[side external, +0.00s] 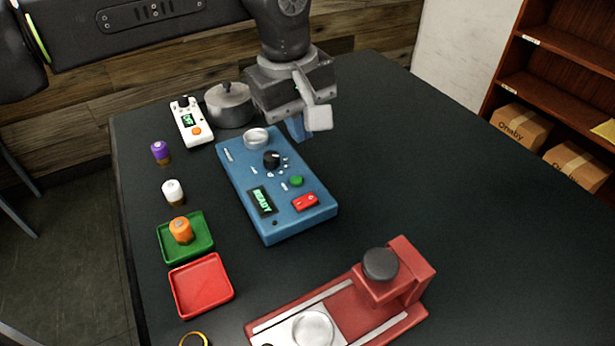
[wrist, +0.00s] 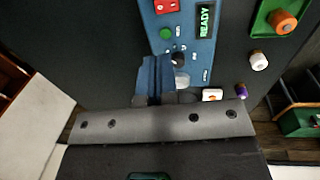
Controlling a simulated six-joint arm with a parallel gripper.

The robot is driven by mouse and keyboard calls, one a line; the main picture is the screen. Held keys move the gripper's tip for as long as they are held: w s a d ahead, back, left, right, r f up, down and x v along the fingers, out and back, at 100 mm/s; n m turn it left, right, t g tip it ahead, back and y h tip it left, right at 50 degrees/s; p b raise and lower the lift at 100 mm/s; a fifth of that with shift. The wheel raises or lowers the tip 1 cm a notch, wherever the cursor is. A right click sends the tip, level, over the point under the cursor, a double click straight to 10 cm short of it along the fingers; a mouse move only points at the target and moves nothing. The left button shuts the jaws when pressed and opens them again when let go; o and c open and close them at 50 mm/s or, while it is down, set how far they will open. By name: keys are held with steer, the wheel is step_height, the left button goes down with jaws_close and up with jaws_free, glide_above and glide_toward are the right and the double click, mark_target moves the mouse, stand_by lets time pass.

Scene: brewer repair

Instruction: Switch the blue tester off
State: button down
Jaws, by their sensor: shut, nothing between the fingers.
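The blue tester (side external: 277,215) lies on the dark table, its lit display (side external: 262,200) reading "READY". It carries a black knob (side external: 271,159), a green button (side external: 296,181), a red switch (side external: 305,202) near its front right corner and a round metal cup (side external: 256,137) at its far end. The tester also shows in the wrist view (wrist: 185,20). My gripper (side external: 299,133) is shut and empty, above the tester's far right edge, apart from the red switch. In the wrist view its blue fingers (wrist: 155,72) hide part of the tester near the knob.
Left of the tester are a white meter (side external: 191,125), a pot (side external: 229,105), purple (side external: 160,152) and white (side external: 173,191) capped pieces, a green tray (side external: 203,248) with an orange-capped piece, and a red tray (side external: 203,285). A red press (side external: 405,285) stands in front. Table right of the tester is clear.

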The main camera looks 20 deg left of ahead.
mark_target(303, 201)
steer(key=f, duration=0.9)
steer(key=w+d+f, duration=0.1)
steer(key=f, duration=0.4)
steer(key=shift+w+d, duration=0.1)
steer(key=shift+f, duration=0.3)
steer(key=shift+s+a+r, duration=0.2)
steer(key=shift+s+a, duration=0.35)
steer(key=shift+r, duration=0.1)
step_height(303, 201, up, 14)
steer(key=s+a, duration=0.1)
stand_by(0.3)
